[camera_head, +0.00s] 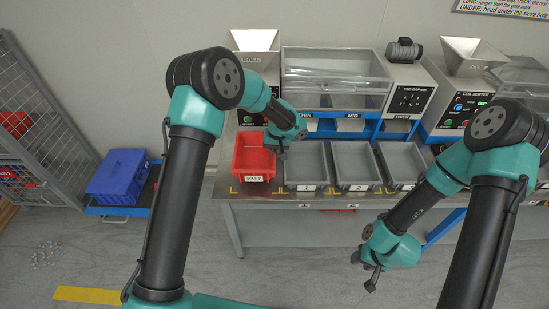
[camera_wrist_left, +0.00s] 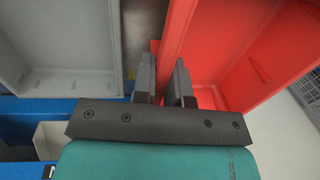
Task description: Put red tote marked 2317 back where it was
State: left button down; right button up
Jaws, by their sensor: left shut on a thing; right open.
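The red tote (camera_head: 254,160) marked 2317 stands on the bench at its left end, left of the grey bins. My left gripper (camera_head: 281,152) is at the tote's right side. In the left wrist view, my left gripper (camera_wrist_left: 163,85) is shut on the side wall of the red tote (camera_wrist_left: 235,75), one finger on each side of it. The tote looks upright; I cannot tell whether it touches the bench. My right gripper (camera_head: 366,273) is open and empty, low in front of the bench.
Grey bins (camera_head: 305,181) labelled 1 and 2 (camera_head: 354,182), and another grey bin (camera_head: 400,165), stand right of the tote. A grey bin (camera_wrist_left: 62,45) is close beside my left gripper. A blue crate (camera_head: 118,177) stands at left. Machines (camera_head: 335,75) line the back.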

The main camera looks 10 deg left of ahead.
pick_arm(q)
jog(key=shift+f, duration=1.75)
jog(key=shift+f, duration=0.15)
jog(key=c, duration=1.1)
grip_release()
jog(key=shift+c, duration=0.2)
notch_tip(320, 180, up, 12)
jog(key=d, duration=0.1)
jog(key=shift+w+d, duration=0.15)
jog(key=shift+d, duration=0.05)
